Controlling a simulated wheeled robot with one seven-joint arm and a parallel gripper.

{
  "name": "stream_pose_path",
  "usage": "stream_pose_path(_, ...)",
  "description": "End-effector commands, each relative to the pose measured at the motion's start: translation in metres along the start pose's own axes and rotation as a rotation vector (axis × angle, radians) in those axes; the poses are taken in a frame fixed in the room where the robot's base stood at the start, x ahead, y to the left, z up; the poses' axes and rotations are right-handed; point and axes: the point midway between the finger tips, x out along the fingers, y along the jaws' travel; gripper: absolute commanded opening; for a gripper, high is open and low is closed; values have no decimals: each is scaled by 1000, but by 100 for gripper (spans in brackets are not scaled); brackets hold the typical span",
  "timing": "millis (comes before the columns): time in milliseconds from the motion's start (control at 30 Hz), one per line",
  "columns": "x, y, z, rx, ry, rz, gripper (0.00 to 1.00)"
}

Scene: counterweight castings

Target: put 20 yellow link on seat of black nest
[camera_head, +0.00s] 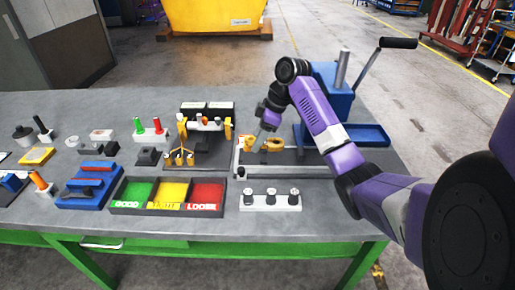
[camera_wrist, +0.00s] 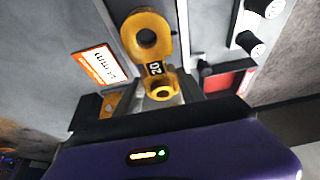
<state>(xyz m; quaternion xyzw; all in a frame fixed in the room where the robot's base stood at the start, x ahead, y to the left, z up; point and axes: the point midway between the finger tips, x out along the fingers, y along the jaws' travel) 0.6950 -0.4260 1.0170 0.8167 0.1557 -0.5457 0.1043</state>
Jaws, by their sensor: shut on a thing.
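The yellow link (camera_wrist: 147,38) has a ring at each end and a black "20" label. In the wrist view my gripper (camera_wrist: 163,92) is shut on its smaller, near ring, and the larger ring points away. In the head view my gripper (camera_head: 262,139) is over the dark, pale-edged work area at the right of the bench, with yellow link shapes (camera_head: 272,145) beside it. I cannot tell whether the held link touches the surface. A small black block (camera_head: 148,156) left of the black-based yellow fixture may be the black nest; its seat is not clear.
A tray with green, yellow and red (camera_head: 206,195) compartments lies at the front. A white block with dark knobs (camera_head: 270,200) stands right of it. A blue lever press (camera_head: 333,92) stands behind my arm. Pegs and blue blocks (camera_head: 82,193) crowd the left.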

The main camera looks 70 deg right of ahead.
Motion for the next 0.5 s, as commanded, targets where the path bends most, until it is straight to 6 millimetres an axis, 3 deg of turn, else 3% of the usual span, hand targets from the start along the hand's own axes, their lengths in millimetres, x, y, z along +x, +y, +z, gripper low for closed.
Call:
stream_pose_path(300, 34, 0, 14, 1, 0, 0, 0)
stream_pose_path(500, 36, 0, 15, -1, 0, 1, 0)
